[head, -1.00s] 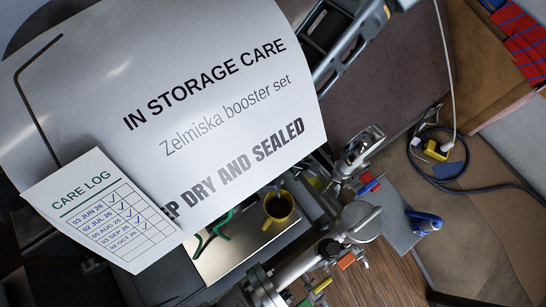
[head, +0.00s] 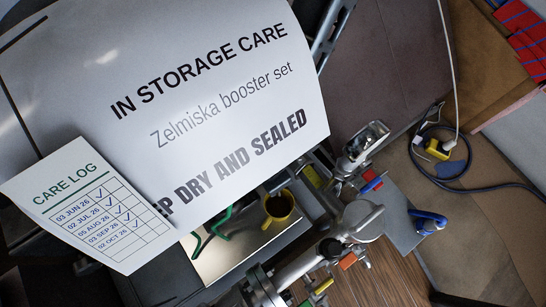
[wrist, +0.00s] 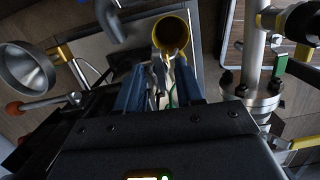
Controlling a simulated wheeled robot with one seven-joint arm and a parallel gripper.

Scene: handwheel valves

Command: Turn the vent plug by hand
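I cannot pick out the vent plug with certainty in either view. In the wrist view my gripper (wrist: 160,82) has its two blue fingers apart, with a gap between them. Small grey parts and a bit of green show in that gap, and I cannot tell whether a finger touches them. A yellow mug (wrist: 172,34) with a dark inside is just beyond the fingertips. It also shows in the head view (head: 279,207), on a pale plate. My gripper cannot be made out in the head view, where a big sign covers much of the picture.
The white storage sign (head: 215,80) and care log (head: 92,213) block the head view's left side. A flanged pipe (head: 297,268) and a red-and-blue handle (head: 372,182) stand near the mug. In the wrist view a metal funnel (wrist: 27,68) is left and a flanged pipe (wrist: 254,95) right.

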